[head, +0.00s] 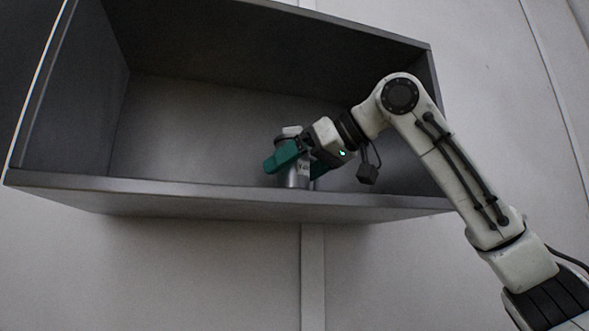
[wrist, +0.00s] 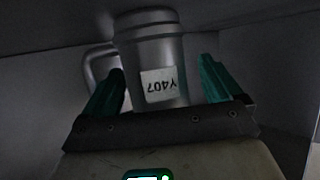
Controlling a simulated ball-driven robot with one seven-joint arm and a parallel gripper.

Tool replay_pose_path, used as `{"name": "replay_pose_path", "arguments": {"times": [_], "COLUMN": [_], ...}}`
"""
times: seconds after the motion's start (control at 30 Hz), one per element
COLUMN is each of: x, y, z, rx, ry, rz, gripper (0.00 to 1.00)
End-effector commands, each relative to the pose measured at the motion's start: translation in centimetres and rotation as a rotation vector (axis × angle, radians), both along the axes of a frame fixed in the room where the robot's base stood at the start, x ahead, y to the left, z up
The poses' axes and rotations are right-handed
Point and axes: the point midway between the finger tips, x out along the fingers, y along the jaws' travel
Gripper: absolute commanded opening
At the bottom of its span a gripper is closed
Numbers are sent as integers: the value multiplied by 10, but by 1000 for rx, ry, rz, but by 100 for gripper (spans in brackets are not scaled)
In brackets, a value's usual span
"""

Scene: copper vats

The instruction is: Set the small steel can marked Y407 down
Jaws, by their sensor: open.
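The small steel can (head: 291,178) stands inside a grey wall shelf box, near its front edge. In the wrist view the can (wrist: 152,58) shows its label Y407, which reads upside down there, and a handle on its left side. My gripper (head: 287,160) reaches into the box from the right, with its green fingers around the can. In the wrist view my gripper (wrist: 163,85) has one finger on each side of the can. A gap shows between the can and the right finger. The left finger overlaps the handle in the picture, so contact there is unclear.
The open grey shelf box (head: 230,192) hangs on a pale wall, with a low front edge, side walls and a top panel close around my arm. The shelf floor left of the can is empty.

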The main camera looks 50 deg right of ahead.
Motion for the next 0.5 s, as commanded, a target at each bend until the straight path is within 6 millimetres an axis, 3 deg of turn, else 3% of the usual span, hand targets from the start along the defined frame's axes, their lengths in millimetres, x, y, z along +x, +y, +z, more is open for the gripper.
{"name": "replay_pose_path", "arguments": {"times": [0.17,0.5], "x": [-19,-82], "y": [-2,-9], "z": [9,35], "rx": [0,-2], "ry": [-3,-2], "rz": [-2,1], "gripper": [93,93]}}
